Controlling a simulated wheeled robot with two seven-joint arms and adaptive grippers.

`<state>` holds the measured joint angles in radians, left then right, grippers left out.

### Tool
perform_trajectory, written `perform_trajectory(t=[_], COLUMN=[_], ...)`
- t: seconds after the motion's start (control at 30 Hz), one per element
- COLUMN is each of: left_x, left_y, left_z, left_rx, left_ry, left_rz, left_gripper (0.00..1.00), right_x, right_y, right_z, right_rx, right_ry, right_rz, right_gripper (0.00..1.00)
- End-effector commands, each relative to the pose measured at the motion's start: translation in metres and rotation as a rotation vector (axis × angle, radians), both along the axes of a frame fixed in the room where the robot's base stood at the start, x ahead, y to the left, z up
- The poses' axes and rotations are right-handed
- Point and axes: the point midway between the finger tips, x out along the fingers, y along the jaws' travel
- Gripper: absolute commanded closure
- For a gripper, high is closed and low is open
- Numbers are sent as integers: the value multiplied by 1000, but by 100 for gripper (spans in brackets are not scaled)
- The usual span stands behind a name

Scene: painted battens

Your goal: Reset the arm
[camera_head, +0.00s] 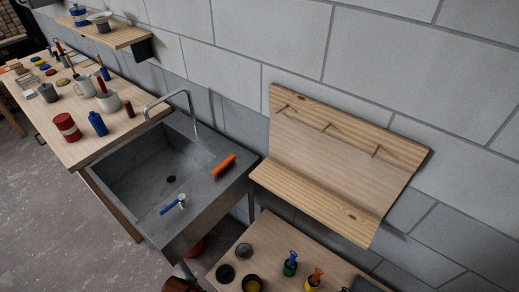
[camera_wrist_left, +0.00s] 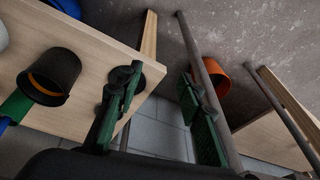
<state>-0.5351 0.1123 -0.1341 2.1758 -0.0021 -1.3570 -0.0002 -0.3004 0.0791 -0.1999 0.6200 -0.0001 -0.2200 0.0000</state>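My left gripper (camera_wrist_left: 160,84) shows in the left wrist view. Its two dark fingers with green ribbed pads stand apart, and nothing is between them. The left finger overlaps the edge of a wooden table (camera_wrist_left: 75,35) and a dark round disc; I cannot tell whether it touches them. A dark cup (camera_wrist_left: 48,80) with an orange inside stands tilted in the picture left of that finger. Neither gripper shows in the head view, and my right gripper is in neither view.
A grey sink (camera_head: 134,187) with an orange-handled tool (camera_head: 223,165) stands between a cluttered bench (camera_head: 75,152) and a lower table (camera_head: 262,229) with pots. A wooden shelf (camera_head: 325,150) is on the wall. An orange bucket (camera_wrist_left: 217,77) stands on the floor.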

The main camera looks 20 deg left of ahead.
Motion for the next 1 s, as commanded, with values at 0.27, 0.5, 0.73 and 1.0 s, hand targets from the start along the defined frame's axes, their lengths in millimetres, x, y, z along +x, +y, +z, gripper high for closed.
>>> perform_trajectory(t=[0.27,0.5,0.73,1.0], left_x=[-14,-60,-131,-213], left_y=[-6,-12,-15,-12], left_z=[-118,-228,-309,-358], left_rx=[-13,-22,-28,-31], left_ry=[52,98,145,185], left_rz=[-19,-41,-65,-88], left_gripper=[65,65,65,65], right_x=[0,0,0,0], right_y=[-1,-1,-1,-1], right_z=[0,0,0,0], right_rx=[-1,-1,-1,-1], right_ry=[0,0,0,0], right_rz=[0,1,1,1], right_gripper=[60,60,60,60])
